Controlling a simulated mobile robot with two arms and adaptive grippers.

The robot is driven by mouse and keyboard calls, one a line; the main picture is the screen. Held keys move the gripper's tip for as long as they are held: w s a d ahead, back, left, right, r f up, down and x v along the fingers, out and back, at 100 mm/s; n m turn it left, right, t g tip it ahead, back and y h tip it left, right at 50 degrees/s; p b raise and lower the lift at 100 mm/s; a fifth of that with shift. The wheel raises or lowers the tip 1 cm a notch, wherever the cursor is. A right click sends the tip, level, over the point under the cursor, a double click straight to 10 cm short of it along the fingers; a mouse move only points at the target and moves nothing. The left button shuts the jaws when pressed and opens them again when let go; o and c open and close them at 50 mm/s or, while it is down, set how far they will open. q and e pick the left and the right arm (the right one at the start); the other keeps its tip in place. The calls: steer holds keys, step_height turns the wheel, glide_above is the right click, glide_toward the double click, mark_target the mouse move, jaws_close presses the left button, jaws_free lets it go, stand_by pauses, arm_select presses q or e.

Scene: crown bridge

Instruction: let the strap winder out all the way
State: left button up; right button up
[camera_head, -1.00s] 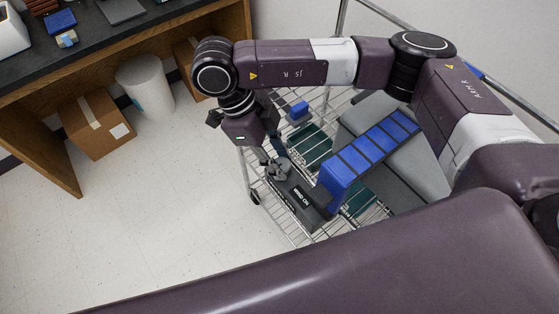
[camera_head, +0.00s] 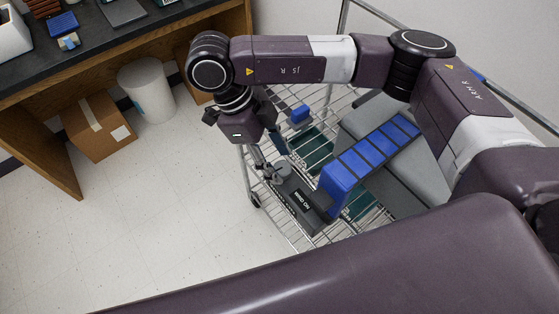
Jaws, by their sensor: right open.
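The strap winder (camera_head: 302,203) is a dark box with white lettering on its top, at the near left edge of the wire cart. Its grey round knob (camera_head: 283,168) is at the far left end. A wide blue strap (camera_head: 368,157) with dark cross lines runs from beside the winder up and right over a grey padded load. My right gripper (camera_head: 264,172) reaches down from above, with its fingers open at the left side of the knob. Whether they touch it is hard to tell. My left gripper is out of view.
The wire cart (camera_head: 285,226) has metal rails and carries the grey load (camera_head: 400,185) and a small blue block (camera_head: 299,114). A bench with a cardboard box (camera_head: 97,124) and a white bin (camera_head: 146,90) stands at the left. The floor between is clear.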

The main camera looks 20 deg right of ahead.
steer(key=v, duration=1)
steer(key=shift+r, duration=0.25)
